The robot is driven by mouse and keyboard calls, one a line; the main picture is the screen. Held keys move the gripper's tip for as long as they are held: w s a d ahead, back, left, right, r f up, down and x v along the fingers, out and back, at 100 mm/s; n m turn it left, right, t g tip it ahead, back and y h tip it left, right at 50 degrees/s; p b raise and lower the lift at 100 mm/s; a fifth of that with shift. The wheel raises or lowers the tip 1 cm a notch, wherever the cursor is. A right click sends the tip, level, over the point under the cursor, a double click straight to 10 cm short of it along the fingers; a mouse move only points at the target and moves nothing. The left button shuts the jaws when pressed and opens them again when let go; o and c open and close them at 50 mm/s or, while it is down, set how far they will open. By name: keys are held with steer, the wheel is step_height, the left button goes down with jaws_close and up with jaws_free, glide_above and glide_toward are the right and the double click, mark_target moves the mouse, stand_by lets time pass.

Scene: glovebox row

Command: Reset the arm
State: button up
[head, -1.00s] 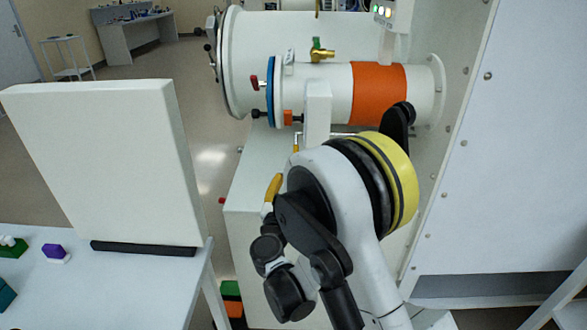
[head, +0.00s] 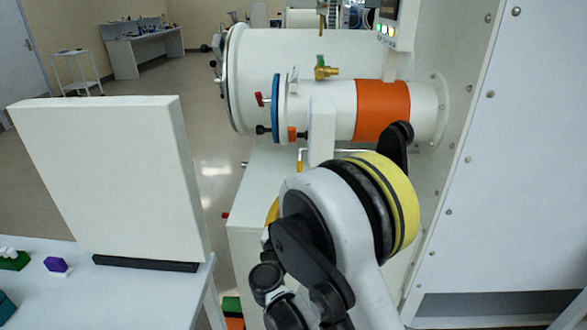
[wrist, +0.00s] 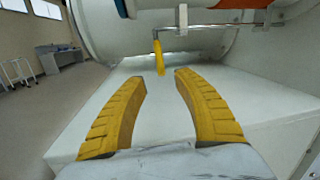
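My arm is in the lower middle of the head view, white with black joints and a yellow band. My gripper's two yellow ridged fingers show in the wrist view (wrist: 160,110). They are spread apart with nothing between them, over a white surface. Ahead of the fingertips a yellow-gripped handle (wrist: 159,57) hangs from a metal bar. In the head view most of the gripper is hidden behind my arm.
A large white cylinder (head: 285,55) and a smaller one with an orange band (head: 382,110) join the white glovebox wall (head: 520,180) at right. A white panel (head: 110,175) stands on a table (head: 140,295) at left. Open floor (head: 205,130) lies between.

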steer(key=s+d+r+m+g+h, duration=0.1)
steer(key=s+d+r+m+g, duration=0.25)
steer(key=d+m, duration=0.55)
steer(key=s+d+r+m+g+h, duration=0.1)
steer(key=s+d+r+m+g, duration=0.3)
steer(key=d+m, duration=0.55)
steer(key=s+d+f+m+g+y, duration=0.1)
steer(key=s+m+g+y, duration=0.1)
steer(key=s+m, duration=0.6)
steer(key=s+f+m+g+y, duration=0.2)
steer(key=s+m, duration=0.6)
steer(key=s, duration=0.7)
steer(key=shift+d+f+m+y, duration=0.15)
steer(key=shift+d+m+y, duration=0.25)
steer(key=shift+y, duration=0.2)
